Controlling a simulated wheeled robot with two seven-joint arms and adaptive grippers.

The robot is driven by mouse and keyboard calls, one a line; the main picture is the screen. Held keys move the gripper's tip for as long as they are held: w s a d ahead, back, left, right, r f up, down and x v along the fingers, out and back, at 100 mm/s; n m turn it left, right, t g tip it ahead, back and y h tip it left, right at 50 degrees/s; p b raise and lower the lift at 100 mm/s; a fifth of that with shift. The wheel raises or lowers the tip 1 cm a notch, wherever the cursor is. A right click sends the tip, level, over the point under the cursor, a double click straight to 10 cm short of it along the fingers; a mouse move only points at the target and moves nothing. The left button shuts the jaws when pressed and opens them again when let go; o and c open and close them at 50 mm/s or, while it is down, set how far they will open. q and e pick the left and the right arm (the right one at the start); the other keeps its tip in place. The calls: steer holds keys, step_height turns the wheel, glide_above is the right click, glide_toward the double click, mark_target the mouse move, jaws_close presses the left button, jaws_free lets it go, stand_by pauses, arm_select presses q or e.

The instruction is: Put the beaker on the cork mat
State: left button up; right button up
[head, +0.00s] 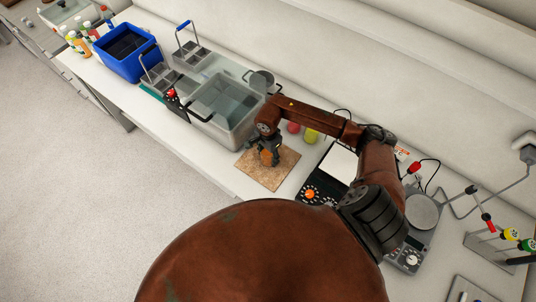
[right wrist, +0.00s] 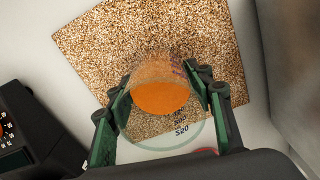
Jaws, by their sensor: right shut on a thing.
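The cork mat (head: 262,175) is a brown speckled square on the white counter, and it also fills much of the right wrist view (right wrist: 110,45). The beaker (right wrist: 160,97) is clear glass with orange juice inside, and a small orange part of it shows in the head view (head: 267,157). My right gripper (right wrist: 157,88) is shut on the beaker, with one green-padded finger on each side. It holds the beaker over the mat. I cannot tell whether the base touches the mat. In the head view my right gripper (head: 270,150) partly hides the beaker. My left gripper is not in view.
A water bath (head: 222,108) stands just left of the mat. A hotplate with an orange knob (head: 310,194) stands to its right. A red item (head: 293,127) and a yellow item (head: 311,135) sit behind the mat. A blue crate (head: 130,55) is farther left.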

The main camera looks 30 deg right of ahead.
steer(key=shift+f, duration=0.1)
steer(key=o, duration=1.4)
